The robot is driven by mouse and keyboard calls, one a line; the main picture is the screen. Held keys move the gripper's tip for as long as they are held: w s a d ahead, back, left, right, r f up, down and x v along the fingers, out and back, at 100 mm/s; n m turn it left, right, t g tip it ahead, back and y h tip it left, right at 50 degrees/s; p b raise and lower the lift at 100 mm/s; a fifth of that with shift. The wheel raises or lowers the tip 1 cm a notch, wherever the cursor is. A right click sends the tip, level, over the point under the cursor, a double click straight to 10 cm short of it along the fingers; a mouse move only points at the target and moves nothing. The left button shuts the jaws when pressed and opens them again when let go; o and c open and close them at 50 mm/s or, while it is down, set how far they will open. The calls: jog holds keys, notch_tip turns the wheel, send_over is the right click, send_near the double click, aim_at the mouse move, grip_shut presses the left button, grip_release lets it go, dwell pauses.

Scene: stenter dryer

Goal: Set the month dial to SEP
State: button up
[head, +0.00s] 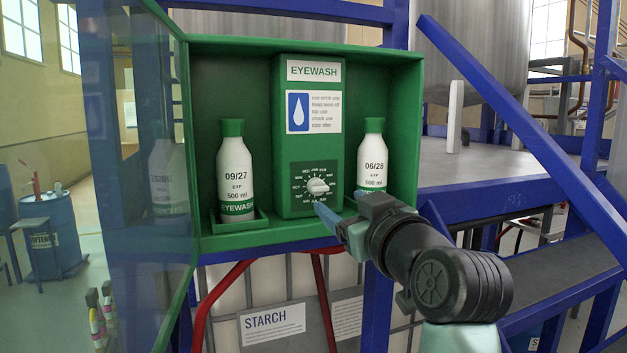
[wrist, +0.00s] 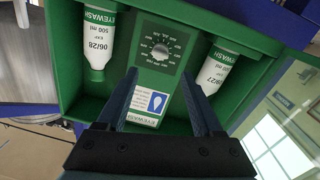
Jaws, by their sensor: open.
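The month dial is a pale round knob (head: 318,186) ringed by small white month marks, low on the front of the green eyewash unit (head: 309,145). Its marks are too small to tell which month the knob points at. In the wrist view, which is turned upside down, the dial (wrist: 160,52) lies between and beyond my two fingertips. My gripper (head: 343,212) is open and empty, in front of the unit and just below and right of the dial. It also shows in the wrist view (wrist: 159,78), with its fingers apart and not touching the knob.
A bottle marked 09/27 (head: 237,172) stands left of the unit, and one marked 06/28 (head: 372,155) stands right, close behind my gripper. The green cabinet (head: 400,75) surrounds them. Its clear door (head: 130,160) stands open at left. A blue diagonal rail (head: 500,105) is at right.

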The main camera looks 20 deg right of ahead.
aim_at(321, 189)
jog(key=w+p, duration=0.3)
jog(key=w, duration=0.5)
jog(key=shift+w+r+p, duration=0.15)
jog(key=shift+r+p, duration=0.05)
jog(key=shift+p, duration=0.1)
jog(key=shift+w+f, duration=0.15)
jog(key=shift+w, duration=0.6)
jog(key=shift+c, duration=0.3)
grip_shut()
